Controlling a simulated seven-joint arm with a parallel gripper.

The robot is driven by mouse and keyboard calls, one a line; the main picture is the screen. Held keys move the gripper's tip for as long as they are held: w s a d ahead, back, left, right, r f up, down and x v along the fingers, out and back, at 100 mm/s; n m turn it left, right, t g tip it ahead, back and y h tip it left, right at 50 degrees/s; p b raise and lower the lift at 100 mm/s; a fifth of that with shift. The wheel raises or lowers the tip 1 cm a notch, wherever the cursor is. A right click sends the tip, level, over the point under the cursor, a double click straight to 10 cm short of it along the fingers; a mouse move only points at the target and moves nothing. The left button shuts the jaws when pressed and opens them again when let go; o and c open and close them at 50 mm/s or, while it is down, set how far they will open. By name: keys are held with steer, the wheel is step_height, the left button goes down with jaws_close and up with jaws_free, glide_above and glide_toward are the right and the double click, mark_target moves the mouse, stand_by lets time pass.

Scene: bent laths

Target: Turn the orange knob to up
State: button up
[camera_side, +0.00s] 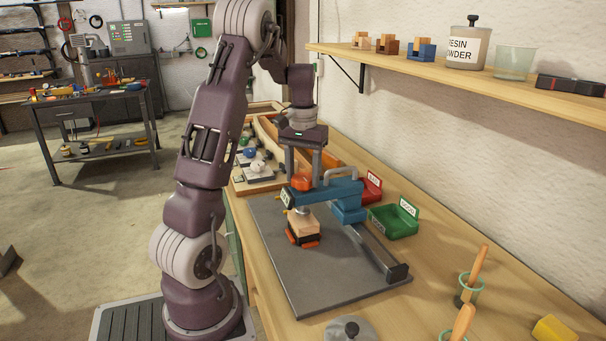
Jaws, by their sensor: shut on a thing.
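The orange knob (302,184) sits at the left end of a blue clamp-like device (328,192) on the dark grey board. My gripper (302,174) points straight down over the knob, with its two grey fingers on either side of it. It is shut on the knob. The fingertips partly cover the knob, and its pointer or marking cannot be made out at this size. Below the device's left end is a wooden block (303,221) with orange and black parts at its base.
A dark rail (378,248) runs along the board (310,280). Red (372,188) and green (394,220) bins stand right of the device. Handled tools in green holders (470,288) stand at the front right. A shelf (460,75) overhangs the right side. The board's front is clear.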

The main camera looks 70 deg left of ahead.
mark_target(303, 177)
stand_by(0.4)
steer(key=o, duration=1.4)
steer(key=shift+r, duration=0.1)
step_height(303, 177, up, 7)
steer(key=s+d+r+m+t, duration=0.1)
steer(key=s+d+r+m, duration=0.1)
steer(key=d, duration=0.6)
steer(key=s+d+r+m+t, duration=0.2)
steer(key=d, duration=0.7)
steer(key=s+d+r+m+t, duration=0.1)
steer(key=s+d+r+m, duration=0.1)
steer(key=d, duration=0.6)
steer(key=s+d+f+m, duration=0.1)
steer(key=s+d, duration=0.1)
steer(key=s+d+f+m+t, duration=0.1)
steer(key=s+d, duration=0.1)
steer(key=s, duration=0.1)
steer(key=s+d+f+m, duration=0.1)
steer(key=s+d+f, duration=0.1)
steer(key=shift+s+d+t, duration=0.2)
steer(key=shift+d+t, duration=0.1)
steer(key=shift+d, duration=0.05)
